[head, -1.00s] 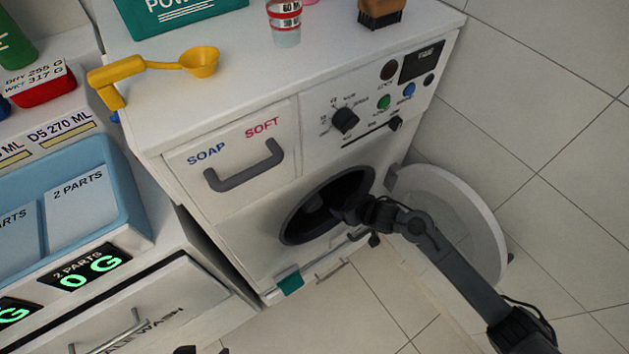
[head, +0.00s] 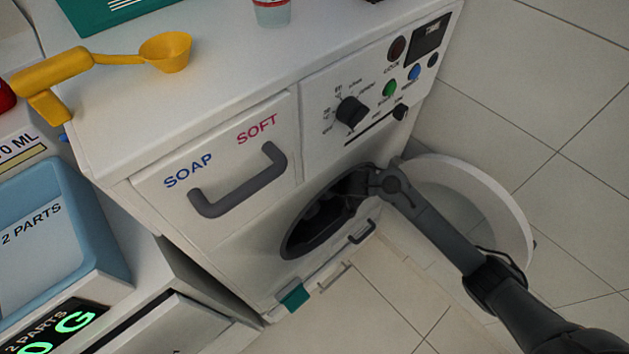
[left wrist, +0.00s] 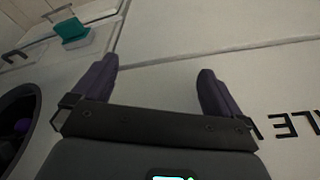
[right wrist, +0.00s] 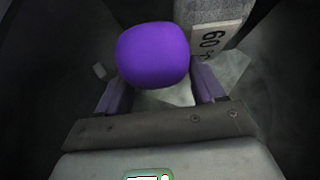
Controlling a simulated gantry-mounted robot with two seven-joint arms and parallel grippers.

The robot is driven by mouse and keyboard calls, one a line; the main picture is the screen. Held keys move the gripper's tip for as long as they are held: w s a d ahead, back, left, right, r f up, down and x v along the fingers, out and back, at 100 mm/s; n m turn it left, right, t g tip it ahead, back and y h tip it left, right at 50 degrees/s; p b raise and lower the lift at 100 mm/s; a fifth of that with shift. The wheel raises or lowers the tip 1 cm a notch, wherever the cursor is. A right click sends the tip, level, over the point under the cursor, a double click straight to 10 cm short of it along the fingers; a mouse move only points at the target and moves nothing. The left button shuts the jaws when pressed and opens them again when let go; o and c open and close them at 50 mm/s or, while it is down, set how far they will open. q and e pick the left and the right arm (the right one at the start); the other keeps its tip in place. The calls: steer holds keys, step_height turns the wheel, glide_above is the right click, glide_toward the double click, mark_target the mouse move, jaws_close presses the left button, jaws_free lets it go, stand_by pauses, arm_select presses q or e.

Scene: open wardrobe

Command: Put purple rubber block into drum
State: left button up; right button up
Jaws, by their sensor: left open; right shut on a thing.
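The purple rubber block (right wrist: 152,55), rounded, is between the fingers of my right gripper (right wrist: 159,78), which is shut on it inside the dark drum. In the head view my right arm enters the round drum opening (head: 291,243), and the gripper itself is hidden inside. My left gripper (left wrist: 157,71) is open and empty in front of the white cabinet fronts, and is out of the head view.
The round door (head: 505,195) stands open to the right. A grey object with a "60" label (right wrist: 215,40) is beyond the block. A soap drawer handle (head: 240,190) is above the opening. A yellow scoop (head: 165,53) lies on top. A teal tab (head: 294,297) is below.

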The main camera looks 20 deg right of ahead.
steer(key=shift+s+d, duration=0.2)
steer(key=shift+s, duration=0.25)
steer(key=shift+s+f, duration=0.15)
steer(key=shift+s, duration=0.1)
steer(key=shift+w, duration=0.15)
steer(key=o, duration=1.1)
steer(key=shift+w, duration=0.2)
steer(key=shift+o, duration=0.7)
steer(key=shift+f, duration=0.1)
arm_select(q)
steer(key=shift+s+d+f, duration=0.15)
steer(key=shift+s+d, duration=0.15)
steer(key=shift+s, duration=0.3)
arm_select(e)
steer(key=shift+s, duration=0.2)
steer(key=shift+w, duration=0.1)
